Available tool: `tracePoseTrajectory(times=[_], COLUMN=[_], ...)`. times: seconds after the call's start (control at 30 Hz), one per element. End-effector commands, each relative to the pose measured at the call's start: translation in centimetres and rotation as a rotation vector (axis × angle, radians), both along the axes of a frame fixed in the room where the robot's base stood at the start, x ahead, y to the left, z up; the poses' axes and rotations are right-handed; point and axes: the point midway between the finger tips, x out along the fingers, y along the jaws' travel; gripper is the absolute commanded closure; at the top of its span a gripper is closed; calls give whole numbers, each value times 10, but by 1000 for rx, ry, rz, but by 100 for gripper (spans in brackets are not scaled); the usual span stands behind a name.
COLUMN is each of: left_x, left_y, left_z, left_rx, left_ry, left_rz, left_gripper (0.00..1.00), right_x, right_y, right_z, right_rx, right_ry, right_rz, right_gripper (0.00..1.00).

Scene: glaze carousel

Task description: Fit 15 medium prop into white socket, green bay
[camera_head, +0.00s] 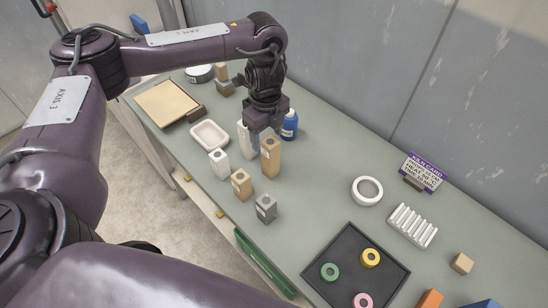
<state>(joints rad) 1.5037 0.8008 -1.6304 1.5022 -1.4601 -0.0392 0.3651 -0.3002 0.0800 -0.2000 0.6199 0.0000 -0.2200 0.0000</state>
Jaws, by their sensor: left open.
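My left gripper (262,127) points down, open, above the far cluster of props; its fingertips are partly hidden. Near it are a tall white prop (245,142), a tall tan prop (270,156) and a blue bottle (289,126). Closer to me stand a shorter white prop (218,163), a shorter tan prop (241,185) and a grey prop (266,209), all upright. Their labels are too small to read. A green ring (330,271), a yellow ring (371,257) and a pink ring (363,300) sit on a dark tray (344,240). I cannot tell which thing is the white socket.
A white round dish (367,190), a white ribbed rack (412,226) and a purple sign (421,171) stand right. A white rectangular dish (209,136) and tan board (166,103) lie left. The tabletop (318,180) is clear between the props and round dish. A wall runs behind.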

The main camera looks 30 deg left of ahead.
Motion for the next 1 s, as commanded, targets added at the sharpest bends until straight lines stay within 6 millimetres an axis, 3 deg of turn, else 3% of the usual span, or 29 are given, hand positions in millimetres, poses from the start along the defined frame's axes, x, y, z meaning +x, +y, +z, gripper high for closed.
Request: tracePoseTrajectory(times=[0.7, 1.0], left_x=[2, 3], left_y=[-5, -5], left_z=[-79, -83], left_rx=[-1, 0], left_ry=[3, 0], left_rz=[1, 0], left_gripper=[38, 38], right_x=[0, 0], right_y=[0, 0], right_z=[-19, -19], right_rx=[0, 1], right_ry=[0, 0], right_rz=[0, -1], right_gripper=[64, 64])
